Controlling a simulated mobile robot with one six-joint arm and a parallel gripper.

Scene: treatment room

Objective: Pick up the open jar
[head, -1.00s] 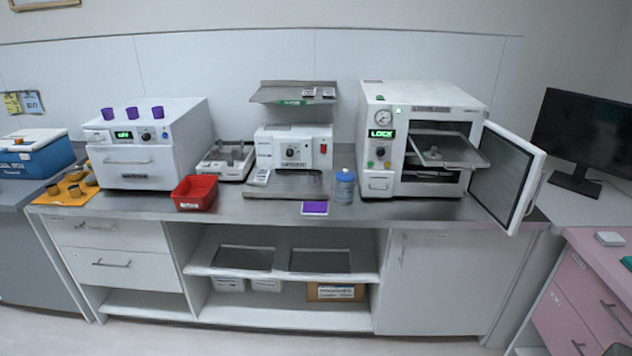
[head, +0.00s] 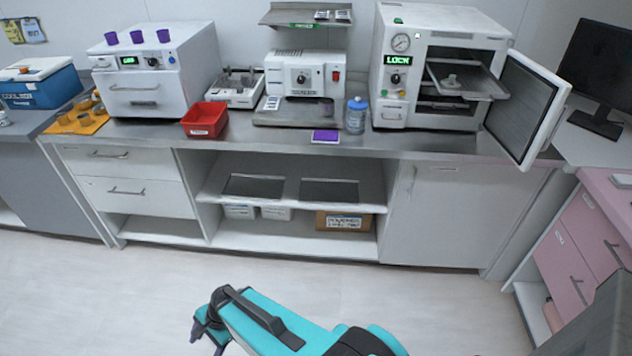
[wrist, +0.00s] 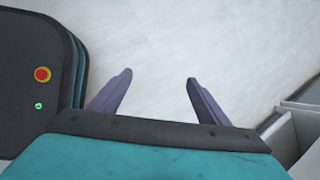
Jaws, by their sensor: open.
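A clear jar with a blue top (head: 356,115) stands upright on the metal counter, between the white device with the red switch and the white oven with its door open. I cannot tell whether its top is a closed lid. Several purple cups (head: 137,37) stand on the white box at the left, and small yellow cups (head: 84,118) stand on an orange mat; their insides are too small to make out. My gripper (wrist: 158,78) is open and empty over bare floor in the wrist view, well away from the counter.
The oven's open door (head: 522,106) juts out over the counter's right end. A red bin (head: 205,119) and a purple-topped pad (head: 325,136) lie near the counter's front edge. Pink drawers (head: 584,240) stand at the right. The floor (head: 150,285) before the cabinets is clear.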

